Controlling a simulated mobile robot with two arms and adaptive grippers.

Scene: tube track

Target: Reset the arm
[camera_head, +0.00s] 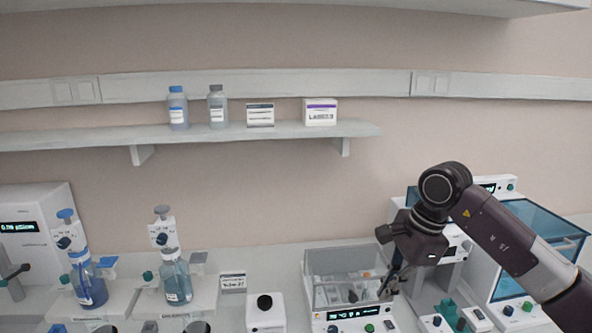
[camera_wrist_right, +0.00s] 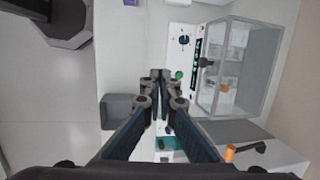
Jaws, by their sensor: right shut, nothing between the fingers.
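My right arm comes in from the right in the head view, and its right gripper (camera_head: 390,284) hangs pointing down over the right side of a clear-walled bench device. In the right wrist view the right gripper (camera_wrist_right: 160,76) has its two fingertips together with nothing between them. It is shut and empty. The clear-walled device (camera_head: 316,262) has a front panel with a lit display and a green button. It also shows in the right wrist view (camera_wrist_right: 262,75) to the right of the fingers. My left gripper is in neither view.
Blue-capped and grey-topped bottles (camera_head: 88,284) (camera_head: 176,281) stand at the left under dispensers. A white box device with a black knob (camera_head: 265,312) is left of the clear-walled device. A blue-windowed machine (camera_head: 535,243) stands behind my right arm. A wall shelf (camera_head: 230,132) carries bottles and boxes.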

